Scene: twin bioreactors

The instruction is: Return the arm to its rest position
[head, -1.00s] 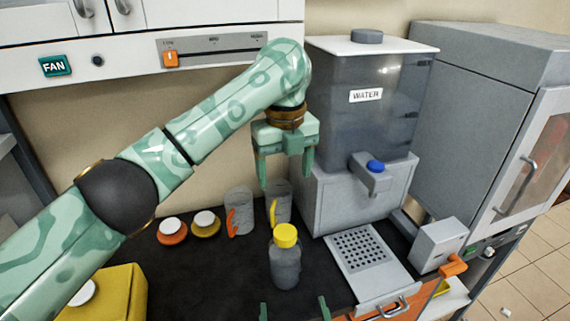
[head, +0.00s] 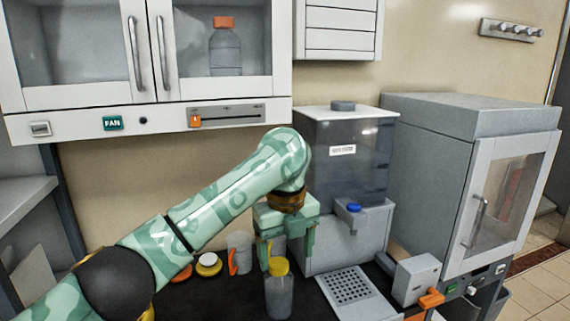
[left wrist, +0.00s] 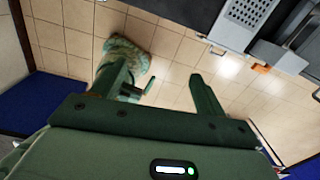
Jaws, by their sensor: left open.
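My left gripper (head: 288,255) hangs pointing down in the head view, in front of the water dispenser (head: 345,160) and above the dark worktop. Its fingers are apart and nothing is between them. It appears behind and above a grey bottle with a yellow cap (head: 279,296). In the left wrist view the two fingers of the left gripper (left wrist: 160,85) are also spread, with floor tiles between them. A patterned green part of my own arm (left wrist: 125,55) shows beyond the left finger. My right gripper cannot be made out clearly.
Mugs (head: 239,252) and an orange-lidded jar (head: 182,273) with a yellow-lidded one (head: 209,264) stand behind the forearm. A drip tray (head: 352,286) lies right of the bottle. A grey glass-doored cabinet (head: 505,195) stands at right. Wall cupboards (head: 80,50) hang above the arm.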

